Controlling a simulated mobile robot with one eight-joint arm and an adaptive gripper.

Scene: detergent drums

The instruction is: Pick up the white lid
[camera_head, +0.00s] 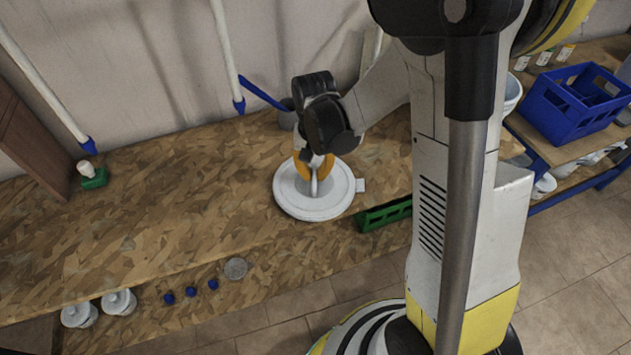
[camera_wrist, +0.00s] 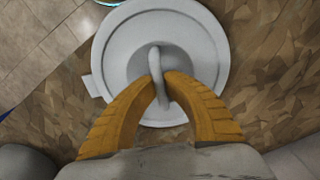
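The white lid (camera_head: 335,205) is a round disc with a raised handle and a small tab at its edge. In the head view it lies on or just above the wood-chip board bench. It also fills the upper middle of the wrist view (camera_wrist: 205,75). My gripper (camera_head: 314,172) is over the lid's centre. In the wrist view its two orange fingers (camera_wrist: 160,88) close in from both sides on the lid's upright handle, with the tips against it. Whether the lid is clear of the bench I cannot tell.
A green crate-like box (camera_head: 384,215) stands just right of the lid. A blue crate (camera_head: 575,105) sits on a shelf at the right. A green-based bottle (camera_head: 92,176) stands at the left. Blue caps (camera_head: 191,291) and white containers (camera_head: 100,308) are on a lower shelf. The bench left of the lid is clear.

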